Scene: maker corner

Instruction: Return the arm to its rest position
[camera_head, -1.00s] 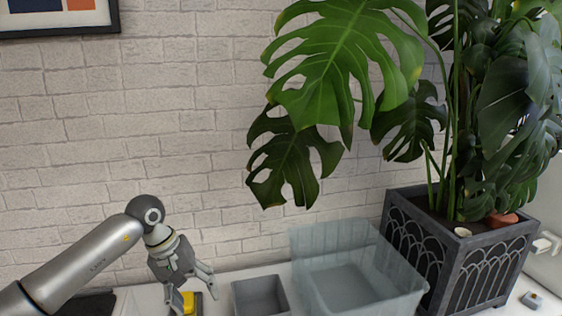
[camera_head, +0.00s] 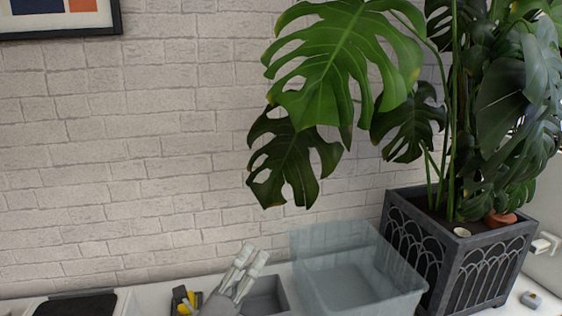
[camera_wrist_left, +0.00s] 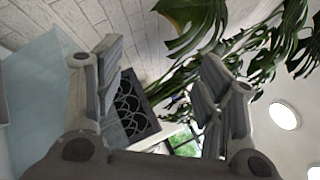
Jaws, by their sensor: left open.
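My left gripper (camera_head: 246,270) shows at the bottom of the head view, its two fingers pointing up in front of the small grey bin. In the left wrist view its fingers (camera_wrist_left: 165,90) stand apart with nothing between them. The wrist camera looks upward past them toward the brick wall, plant leaves and ceiling. The rest of the left arm is out of the head view. My right gripper shows in no view.
A small grey bin (camera_head: 273,295) and a clear tub (camera_head: 400,284) stand on the white counter. A dark planter (camera_head: 470,268) with a large plant (camera_head: 345,60) is at the right. Yellow and black items (camera_head: 182,299) lie left of the gripper. A brick wall (camera_head: 150,150) is behind.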

